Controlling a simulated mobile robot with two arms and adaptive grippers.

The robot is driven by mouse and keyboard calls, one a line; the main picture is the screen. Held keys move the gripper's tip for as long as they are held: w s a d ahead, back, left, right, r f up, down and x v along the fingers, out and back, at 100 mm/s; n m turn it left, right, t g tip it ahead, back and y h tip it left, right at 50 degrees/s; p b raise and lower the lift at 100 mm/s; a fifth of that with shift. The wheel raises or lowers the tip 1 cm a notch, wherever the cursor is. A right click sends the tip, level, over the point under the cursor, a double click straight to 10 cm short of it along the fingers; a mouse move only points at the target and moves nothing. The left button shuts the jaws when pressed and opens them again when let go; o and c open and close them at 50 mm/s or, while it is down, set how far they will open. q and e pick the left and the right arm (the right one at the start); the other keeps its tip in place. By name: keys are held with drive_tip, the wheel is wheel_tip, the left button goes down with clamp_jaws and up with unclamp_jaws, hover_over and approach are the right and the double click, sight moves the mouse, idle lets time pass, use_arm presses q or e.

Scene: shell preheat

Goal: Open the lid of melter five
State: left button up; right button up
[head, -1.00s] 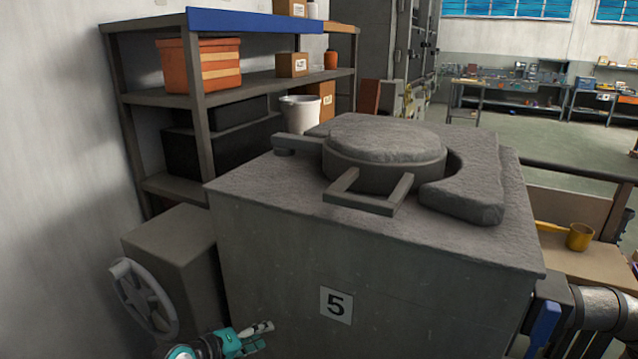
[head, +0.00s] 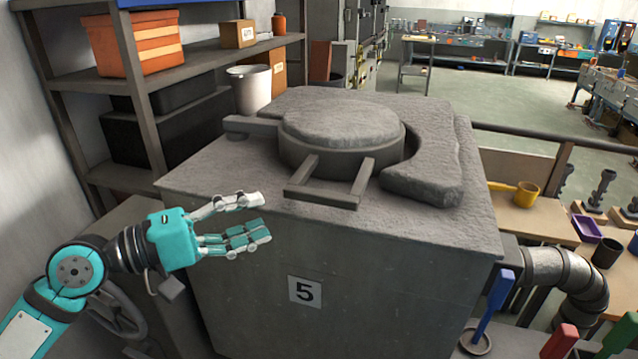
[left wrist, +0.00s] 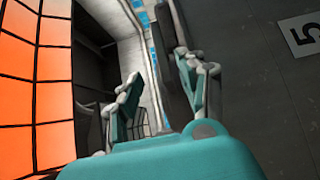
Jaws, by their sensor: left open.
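Melter five is a grey box-shaped furnace (head: 360,285) with a plate marked 5 (head: 305,291) on its front; the plate also shows in the left wrist view (left wrist: 305,32). Its round stone-like lid (head: 340,127) lies flat over the top opening, inside a partial raised collar (head: 435,165). A square handle (head: 322,199) sticks out from the lid toward the front. My left gripper (head: 266,218) is open and empty in front of the melter's left front edge, to the left of the handle and apart from it. My right gripper is not in view.
A handwheel (head: 118,310) is at lower left, partly behind my left arm. A shelf (head: 180,75) with boxes stands behind left. A pipe (head: 565,275) and blue-handled tool (head: 492,305) are at right. A bench with a yellow cup (head: 527,193) stands beyond.

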sight(314, 198)
use_arm(q)
drive_tip(key=p+x, duration=0.4)
drive_tip(key=x, duration=0.6)
drive_tip(key=shift+w+d+r, duration=0.1)
drive_tip(key=shift+r, duration=0.05)
drive_tip(key=shift+w+d, duration=0.35)
drive_tip(key=shift+d, duration=0.3)
drive_tip(key=shift+c, duration=0.2)
clamp_jaws()
